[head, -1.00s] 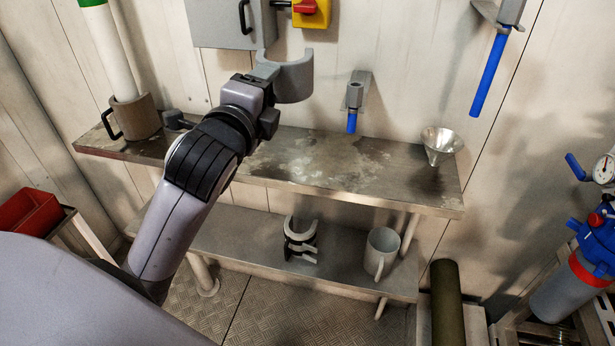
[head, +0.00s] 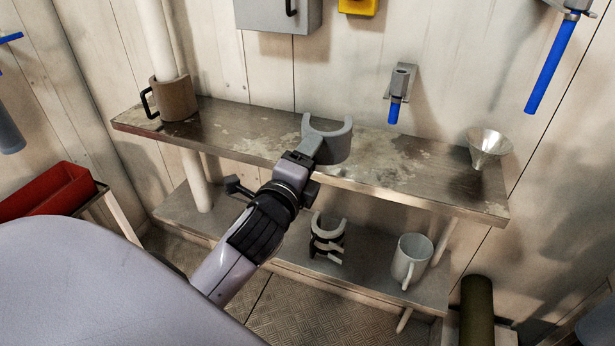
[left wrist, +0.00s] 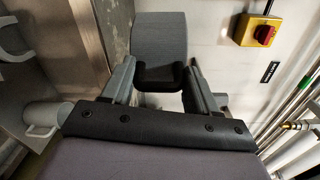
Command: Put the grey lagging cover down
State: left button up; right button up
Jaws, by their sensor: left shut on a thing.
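The grey lagging cover (head: 333,146) is an open C-shaped half-shell. My left gripper (head: 308,152) is shut on it at its left side in the head view. The cover appears over the middle of the upper shelf (head: 250,142), its opening facing up in the picture; I cannot tell whether it touches the shelf. In the left wrist view the cover's ribbed grey face (left wrist: 158,35) shows beyond the two fingers of my left gripper (left wrist: 160,82). My right gripper is not in view.
A brown cover with a black handle (head: 178,100) sits around the white pipe at the shelf's left end. A metal funnel (head: 489,145) is at its right end. The lower shelf holds C-shaped clips (head: 327,240) and a mug (head: 411,260). A blue-handled tap (head: 395,110) is on the wall.

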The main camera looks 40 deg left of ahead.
pick_arm(q)
jog(key=shift+f+b, duration=0.4)
jog(key=shift+f, duration=1.35)
jog(key=o, duration=1.1)
jog(key=shift+f, duration=0.1)
jog(key=shift+c, duration=0.2)
